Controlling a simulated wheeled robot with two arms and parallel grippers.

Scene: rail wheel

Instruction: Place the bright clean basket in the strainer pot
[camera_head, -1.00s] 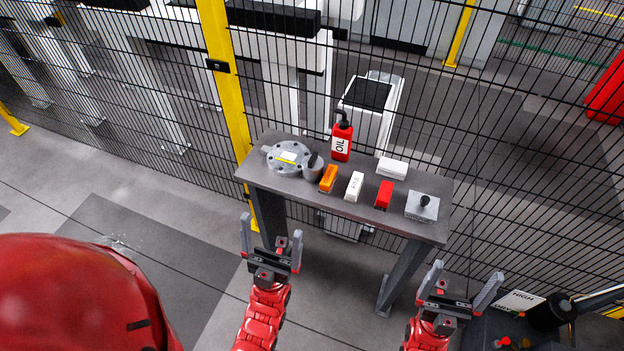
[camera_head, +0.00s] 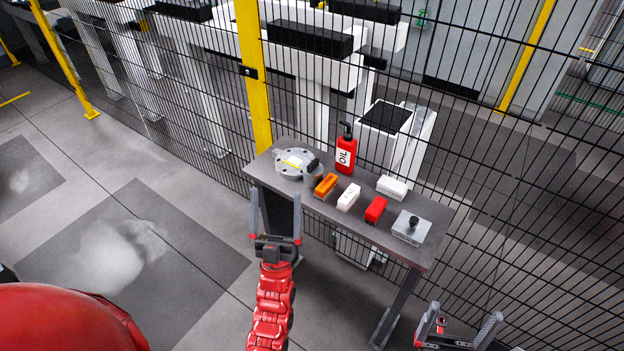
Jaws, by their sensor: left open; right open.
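A grey round flanged housing (camera_head: 292,163) with a yellow strip on top sits at the left end of the grey table (camera_head: 390,236); it looks like the strainer pot. A small grey cup-shaped piece (camera_head: 313,178) stands at its right side, with a dark part at its top. I cannot tell whether that is the basket, and no bright basket shows clearly. My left gripper (camera_head: 276,194) is open and empty in front of the table's left end. My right gripper (camera_head: 464,313) is open and empty, low in front of the table's right end.
On the table stand a red oil bottle (camera_head: 346,154), an orange block (camera_head: 326,185), a white block (camera_head: 348,197), a red block (camera_head: 375,210), another white block (camera_head: 392,187) and a grey plate with a black knob (camera_head: 411,229). A black mesh fence with a yellow post (camera_head: 253,75) runs behind.

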